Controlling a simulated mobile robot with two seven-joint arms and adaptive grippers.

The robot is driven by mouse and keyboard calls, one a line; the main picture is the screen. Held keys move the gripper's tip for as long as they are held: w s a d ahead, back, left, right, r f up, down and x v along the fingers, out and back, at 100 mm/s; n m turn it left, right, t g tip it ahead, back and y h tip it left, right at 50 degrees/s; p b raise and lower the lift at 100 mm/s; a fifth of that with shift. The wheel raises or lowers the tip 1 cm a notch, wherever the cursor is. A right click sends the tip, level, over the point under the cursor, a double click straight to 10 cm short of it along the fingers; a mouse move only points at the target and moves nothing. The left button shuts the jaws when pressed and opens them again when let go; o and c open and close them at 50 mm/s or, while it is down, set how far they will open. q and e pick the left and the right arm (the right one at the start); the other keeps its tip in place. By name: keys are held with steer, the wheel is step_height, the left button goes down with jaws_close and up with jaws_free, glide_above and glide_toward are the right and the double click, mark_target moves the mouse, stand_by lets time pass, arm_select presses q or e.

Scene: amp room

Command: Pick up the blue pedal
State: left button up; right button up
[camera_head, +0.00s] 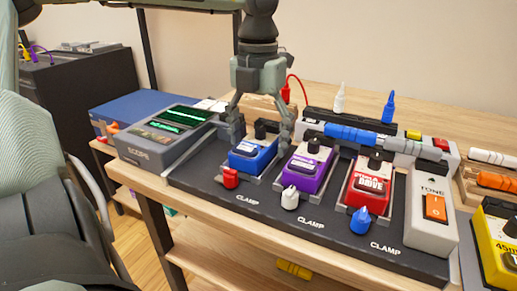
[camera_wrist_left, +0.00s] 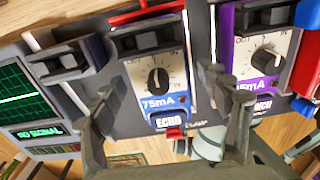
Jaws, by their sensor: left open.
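The blue pedal (camera_head: 249,156) sits in the leftmost clamp slot of the dark pedalboard (camera_head: 210,187). In the left wrist view the blue pedal (camera_wrist_left: 140,77) shows a white dial face with a black knob, a "75mA" label and the word "ECHO". My left gripper (camera_head: 259,139) is open and points down above the blue pedal, its fingers to either side of it. In the left wrist view the gripper (camera_wrist_left: 164,92) has one finger near each side of the pedal. I cannot tell whether the fingers touch it. My right gripper is not in view.
A purple pedal (camera_head: 309,169) sits close on the right, with a red pedal (camera_head: 371,186) beyond it. A red clamp knob (camera_head: 231,178) stands in front of the blue pedal. The scope (camera_head: 164,138) is on the left. Blue and white plugs rise behind the board.

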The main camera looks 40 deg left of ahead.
mark_target(256, 129)
arm_select(q)
steer(key=shift+r, duration=0.1)
steer(key=c, duration=1.6)
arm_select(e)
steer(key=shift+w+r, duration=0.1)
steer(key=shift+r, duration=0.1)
arm_select(q)
steer(key=shift+c, duration=0.2)
steer(key=shift+r, duration=0.5)
steer(key=r, duration=0.3)
steer(key=shift+s+a+r, duration=0.1)
steer(key=shift+a+r, duration=0.1)
steer(key=shift+r, duration=0.05)
steer(key=s+a+r+b, duration=0.1)
steer(key=s+a+r, duration=0.5)
steer(key=s+a, duration=0.1)
steer(key=shift+s+a+r, duration=0.2)
steer(key=shift+s, duration=0.55)
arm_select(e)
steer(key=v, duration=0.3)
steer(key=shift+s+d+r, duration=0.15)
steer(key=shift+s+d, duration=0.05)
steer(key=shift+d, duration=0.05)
arm_select(q)
steer(key=shift+s, duration=0.1)
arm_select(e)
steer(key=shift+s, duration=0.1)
